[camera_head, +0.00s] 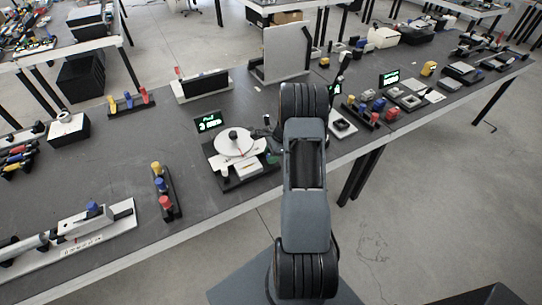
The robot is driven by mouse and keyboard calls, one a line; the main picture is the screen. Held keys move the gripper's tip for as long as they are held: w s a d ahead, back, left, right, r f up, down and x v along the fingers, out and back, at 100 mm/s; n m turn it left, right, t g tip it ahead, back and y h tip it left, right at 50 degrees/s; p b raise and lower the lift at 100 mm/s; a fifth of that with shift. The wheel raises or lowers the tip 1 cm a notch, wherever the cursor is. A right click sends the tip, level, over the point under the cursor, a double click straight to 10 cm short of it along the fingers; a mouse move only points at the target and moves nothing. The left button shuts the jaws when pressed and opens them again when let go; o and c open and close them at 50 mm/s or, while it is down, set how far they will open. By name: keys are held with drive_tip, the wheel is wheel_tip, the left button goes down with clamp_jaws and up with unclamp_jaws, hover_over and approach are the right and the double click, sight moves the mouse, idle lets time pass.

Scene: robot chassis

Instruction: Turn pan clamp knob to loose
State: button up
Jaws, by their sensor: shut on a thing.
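A rotary unit with a white round disc (244,150) and a black knob-like cap (233,134) on top stands on a dark base on the long grey bench. My gripper (268,130) is at the right edge of this unit, mostly hidden behind my own arm. It is shut on what seems to be the pan clamp knob, at the unit's right side. The knob and the fingertips are too small and covered to make out. A small display (209,122) with green text stands behind the unit at left.
A rack with yellow, blue and red knobs (162,190) stands to the left. A white rail device (85,229) lies at the front left. A large upright panel (287,52) stands behind. Several small devices crowd the bench at right. Bare bench lies left of the unit.

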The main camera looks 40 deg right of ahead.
drive_tip(key=n+g+b, duration=0.1)
drive_tip(key=n, duration=0.2)
drive_tip(key=n+g+b, duration=0.1)
drive_tip(key=n+b, duration=0.1)
drive_tip(key=n, duration=0.1)
drive_tip(key=shift+f+n+g, duration=0.1)
drive_tip(key=shift+n+g, duration=0.2)
drive_tip(key=shift+n, duration=0.1)
drive_tip(key=n+g+b, duration=0.1)
drive_tip(key=n, duration=0.2)
drive_tip(key=shift+n, duration=0.4)
drive_tip(key=n+g+h, duration=0.1)
drive_tip(key=n, duration=0.2)
drive_tip(key=shift+n+h+b, duration=0.3)
drive_tip(key=n+g+h, duration=0.1)
drive_tip(key=n, duration=0.2)
drive_tip(key=shift+n, duration=0.3)
drive_tip(key=n+h, duration=0.1)
drive_tip(key=n, duration=0.2)
drive_tip(key=shift+n+h+b, duration=0.3)
drive_tip(key=shift+b, duration=0.1)
drive_tip(key=n+h, duration=0.1)
drive_tip(key=n, duration=0.2)
drive_tip(key=shift+n, duration=0.3)
drive_tip(key=shift+n+t+h, duration=0.3)
drive_tip(key=shift+n+h, duration=0.5)
drive_tip(key=shift+n, duration=1.1)
